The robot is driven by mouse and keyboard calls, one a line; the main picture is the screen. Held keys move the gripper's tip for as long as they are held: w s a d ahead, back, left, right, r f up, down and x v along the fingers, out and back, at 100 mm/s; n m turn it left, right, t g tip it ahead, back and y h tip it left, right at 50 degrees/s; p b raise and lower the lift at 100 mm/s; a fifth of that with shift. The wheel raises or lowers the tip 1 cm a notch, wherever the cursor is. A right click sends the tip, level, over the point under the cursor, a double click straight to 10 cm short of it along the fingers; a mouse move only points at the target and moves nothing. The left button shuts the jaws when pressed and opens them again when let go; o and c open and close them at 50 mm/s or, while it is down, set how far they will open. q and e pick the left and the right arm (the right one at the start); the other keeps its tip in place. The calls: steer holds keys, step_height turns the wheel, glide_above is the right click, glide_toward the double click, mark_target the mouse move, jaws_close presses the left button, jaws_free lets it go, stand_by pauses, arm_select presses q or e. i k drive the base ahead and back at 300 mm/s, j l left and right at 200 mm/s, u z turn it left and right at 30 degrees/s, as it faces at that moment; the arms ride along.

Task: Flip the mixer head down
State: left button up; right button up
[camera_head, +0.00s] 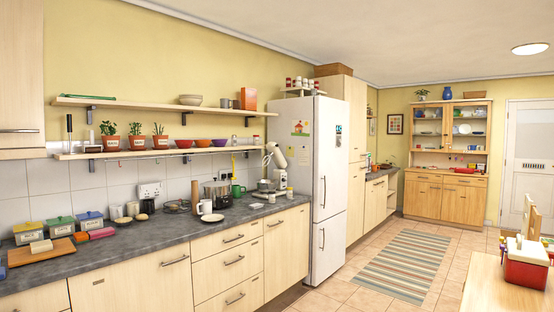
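A white stand mixer (276,155) stands at the far right end of the dark counter (150,234), close to the fridge. Its head is tilted up, leaning up to the left. A silver bowl (264,185) appears at its base; at this distance I cannot tell exactly how it sits there. Neither of my grippers is in view.
A tall white fridge (327,185) stands just right of the mixer. A green mug (237,190), a white mug (206,207) and a coffee maker (218,193) stand to its left. A striped rug (398,264) lies on the open floor. A wooden table (488,289) is at the lower right.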

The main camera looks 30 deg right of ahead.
mark_target(275, 151)
steer(key=z, duration=0.15)
steer(key=i+z, duration=0.25)
steer(key=i, duration=0.3)
steer(key=i+z, duration=0.25)
steer(key=i, duration=0.35)
steer(key=i+j+z, duration=0.25)
steer(key=i, duration=0.3)
steer(key=i+l+z, duration=0.35)
steer(key=i, duration=0.4)
steer(key=i+z, duration=0.4)
steer(key=i, duration=0.35)
steer(key=i+j+z, duration=0.2)
steer(key=i+z, duration=0.15)
steer(key=i, duration=0.4)
steer(key=i+u, duration=0.3)
steer(key=i, duration=0.35)
steer(key=i+l+u, duration=0.3)
steer(key=i, duration=0.35)
steer(key=i+j+u, duration=0.15)
steer(key=i+u, duration=0.3)
steer(key=i+j+u, duration=0.1)
steer(key=i+u, duration=0.15)
steer(key=u, duration=0.15)
steer(key=i+l+u, duration=0.1)
steer(key=i+u, duration=0.35)
steer(key=u, duration=0.4)
